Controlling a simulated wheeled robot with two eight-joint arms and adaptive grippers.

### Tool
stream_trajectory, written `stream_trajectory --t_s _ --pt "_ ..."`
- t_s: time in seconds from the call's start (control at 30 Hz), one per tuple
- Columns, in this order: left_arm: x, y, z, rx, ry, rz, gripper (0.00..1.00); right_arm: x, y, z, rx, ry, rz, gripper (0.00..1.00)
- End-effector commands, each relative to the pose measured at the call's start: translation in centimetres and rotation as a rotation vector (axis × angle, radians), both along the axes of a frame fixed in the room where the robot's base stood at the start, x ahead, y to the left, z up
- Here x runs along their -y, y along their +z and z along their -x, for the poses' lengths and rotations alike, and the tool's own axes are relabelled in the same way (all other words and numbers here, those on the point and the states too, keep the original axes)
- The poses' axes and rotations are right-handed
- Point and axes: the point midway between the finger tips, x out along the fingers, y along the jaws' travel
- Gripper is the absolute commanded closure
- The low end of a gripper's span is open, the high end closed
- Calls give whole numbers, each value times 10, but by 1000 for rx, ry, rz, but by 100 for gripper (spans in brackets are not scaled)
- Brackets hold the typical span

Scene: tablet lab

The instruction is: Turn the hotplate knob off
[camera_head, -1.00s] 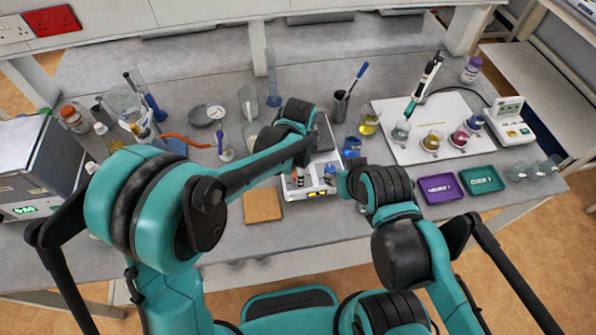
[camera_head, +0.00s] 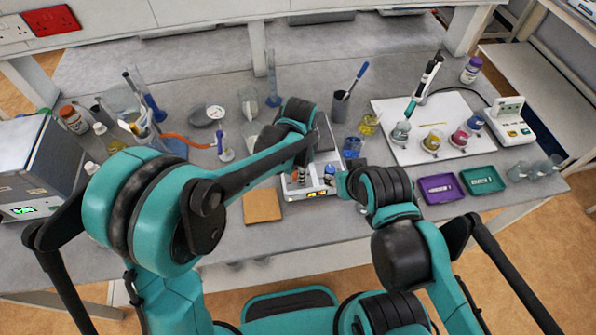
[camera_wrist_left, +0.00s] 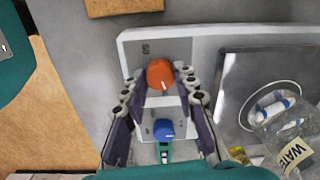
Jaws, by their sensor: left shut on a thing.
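The hotplate has a white front panel (camera_head: 311,193) and a dark top (camera_wrist_left: 235,95). It stands mid-bench, partly hidden by my left arm in the head view. In the left wrist view its panel bears an orange knob (camera_wrist_left: 160,74) with a pale pointer mark and a blue knob (camera_wrist_left: 163,129). My left gripper (camera_wrist_left: 162,84) is over the panel, its fingers shut on the orange knob, one on each side. It also shows in the head view (camera_head: 300,178). My right gripper (camera_head: 343,185) is just right of the panel; its fingers are too small to read.
A brown square board (camera_head: 262,205) lies left of the hotplate. A blue beaker (camera_head: 352,148) and a pen cup (camera_head: 340,108) stand to its right and behind. A white board (camera_head: 400,115) with flasks, a purple tray (camera_head: 440,197) and a green tray (camera_head: 482,188) are further right.

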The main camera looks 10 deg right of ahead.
Motion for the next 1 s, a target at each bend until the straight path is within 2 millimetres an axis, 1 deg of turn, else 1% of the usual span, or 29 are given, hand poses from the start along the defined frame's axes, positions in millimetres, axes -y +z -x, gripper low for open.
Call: stream_trajectory --t_s 0.4,1.0 --pt "1 0 0 0 384 -1 100 0 -8 0 0 0 0 60" --pt "1 0 -1 0 938 1 100 0 -15 0 0 0 0 60"
